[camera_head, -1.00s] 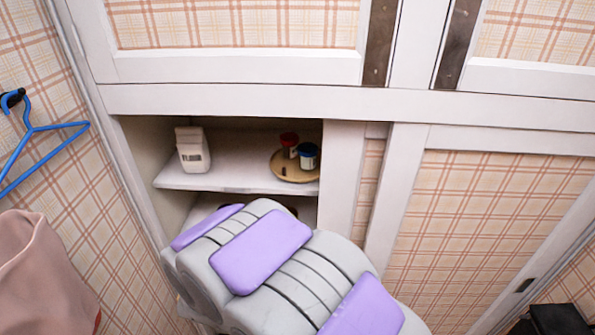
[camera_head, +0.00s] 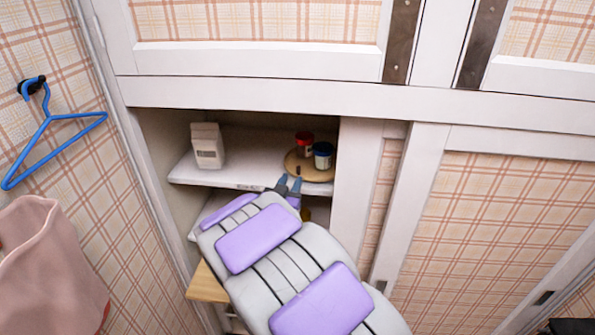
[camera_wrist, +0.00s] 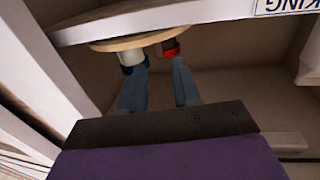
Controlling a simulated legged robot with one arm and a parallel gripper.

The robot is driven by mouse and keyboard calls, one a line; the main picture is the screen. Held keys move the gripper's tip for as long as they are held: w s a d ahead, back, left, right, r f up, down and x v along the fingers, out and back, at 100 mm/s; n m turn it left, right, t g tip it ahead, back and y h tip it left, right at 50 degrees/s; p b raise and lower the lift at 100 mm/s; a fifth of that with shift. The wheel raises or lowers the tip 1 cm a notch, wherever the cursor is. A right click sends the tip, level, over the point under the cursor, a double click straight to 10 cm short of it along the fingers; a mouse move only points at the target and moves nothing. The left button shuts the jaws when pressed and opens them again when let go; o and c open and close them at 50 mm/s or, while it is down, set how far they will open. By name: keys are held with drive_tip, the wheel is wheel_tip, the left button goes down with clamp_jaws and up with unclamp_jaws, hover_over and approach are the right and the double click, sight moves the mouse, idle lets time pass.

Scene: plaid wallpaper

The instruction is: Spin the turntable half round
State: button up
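The turntable (camera_head: 312,175) is a round wooden disc at the right end of the upper shelf, and its rim shows in the wrist view (camera_wrist: 118,44). A jar with a red lid (camera_head: 304,140) and a white jar with a dark blue lid (camera_head: 323,156) stand on it. A small dark peg-like mark shows near its front left. My gripper (camera_head: 288,184) is at the shelf's front edge, just in front of the disc. Its two blue-grey fingers are apart and empty in the wrist view (camera_wrist: 160,85). Whether a fingertip touches the disc, I cannot tell.
A white carton (camera_head: 207,146) stands at the left of the upper shelf (camera_head: 240,170). The cabinet's right post (camera_head: 358,190) is close to the disc. A lower shelf is mostly hidden behind my arm. A blue hanger (camera_head: 45,130) and pink cloth (camera_head: 45,260) hang at left.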

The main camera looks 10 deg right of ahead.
sight(298, 168)
drive_tip(key=b+x, duration=0.1)
drive_tip(key=x, duration=0.5)
drive_tip(key=shift+w+d+f, duration=0.15)
drive_tip(key=shift+w, duration=0.05)
drive_tip(key=shift+w+d, duration=0.2)
drive_tip(key=shift+w, duration=0.2)
drive_tip(key=shift+c, duration=0.4)
clamp_jaws()
